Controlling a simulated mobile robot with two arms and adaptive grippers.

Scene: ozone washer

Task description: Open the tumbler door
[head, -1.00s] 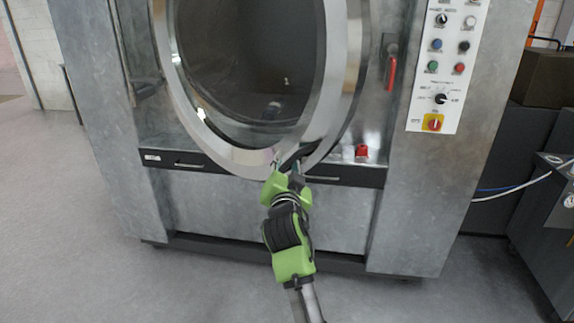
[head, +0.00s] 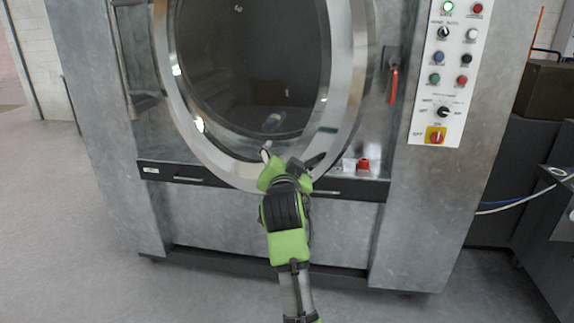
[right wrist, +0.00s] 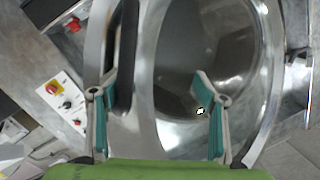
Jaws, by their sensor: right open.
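The tumbler door (head: 180,102) is a round steel ring with dark glass on the washer front; it also fills much of the right wrist view (right wrist: 168,132). I cannot tell whether it stands slightly ajar. My right gripper (head: 290,157) is at the door's lower rim in the head view, fingers spread and empty. In the right wrist view the gripper (right wrist: 150,85) has one finger on each side. A long dark handle-like slot (right wrist: 127,50) lies on the ring near the left-hand finger. Contact cannot be judged. My left gripper is not in view.
A control panel (head: 447,75) with knobs and buttons is right of the door. A red lever (head: 393,86) and a red button (head: 363,164) sit on the washer front. A grey floor (head: 65,225) is open at left. Dark equipment (head: 515,175) stands at the right.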

